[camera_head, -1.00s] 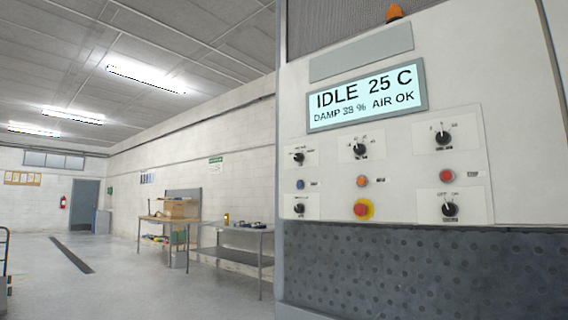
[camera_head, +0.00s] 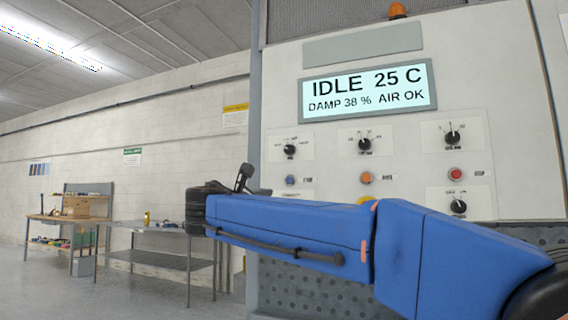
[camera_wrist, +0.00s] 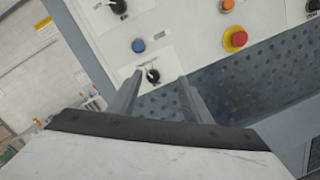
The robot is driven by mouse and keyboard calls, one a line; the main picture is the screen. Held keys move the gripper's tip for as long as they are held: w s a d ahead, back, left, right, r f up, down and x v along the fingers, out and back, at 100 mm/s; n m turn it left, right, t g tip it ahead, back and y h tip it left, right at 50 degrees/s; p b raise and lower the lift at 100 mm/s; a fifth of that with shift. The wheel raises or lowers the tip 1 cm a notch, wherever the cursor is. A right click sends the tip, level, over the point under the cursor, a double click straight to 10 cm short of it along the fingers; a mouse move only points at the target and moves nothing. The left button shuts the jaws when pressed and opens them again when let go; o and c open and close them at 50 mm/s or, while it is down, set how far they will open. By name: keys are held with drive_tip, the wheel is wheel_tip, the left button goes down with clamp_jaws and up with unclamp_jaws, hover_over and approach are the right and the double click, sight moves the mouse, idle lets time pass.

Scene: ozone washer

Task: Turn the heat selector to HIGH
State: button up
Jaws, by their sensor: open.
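The control panel (camera_head: 400,148) carries several black rotary knobs on white plates; their labels are too small to read, so I cannot tell which is the heat selector. In the head view there are top left (camera_head: 290,150), top middle (camera_head: 364,145), top right (camera_head: 452,138) and lower right (camera_head: 458,206) knobs. The lower left knob is hidden behind my blue arm there. In the wrist view, this knob (camera_wrist: 153,76) with a pale pointer shows between the tips of my open gripper (camera_wrist: 160,76). Contact cannot be told. My gripper also shows in the head view (camera_head: 244,176).
The display (camera_head: 367,91) reads IDLE 25 C, DAMP 38 %, AIR OK. A red emergency button on yellow (camera_wrist: 235,39), a blue button (camera_wrist: 138,45) and an orange button (camera_wrist: 227,4) are near the gripper. A metal table (camera_head: 160,258) stands at left.

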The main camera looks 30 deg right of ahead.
drive_tip(key=w+a+r+n+t+h, duration=0.1)
drive_tip(key=a+r, duration=0.1)
drive_tip(key=r, duration=0.3)
drive_tip(key=w+a+r+n+h, duration=0.1)
drive_tip(key=a+r+h, duration=0.15)
drive_tip(key=r, duration=0.25)
approach(288, 150)
drive_tip(key=shift+y, duration=0.35)
drive_tip(key=x, duration=0.7)
drive_tip(key=shift+w+d+r, duration=0.1)
drive_tip(key=shift+d+r, duration=0.05)
drive_tip(key=shift+r, duration=0.3)
drive_tip(key=c, duration=1.1)
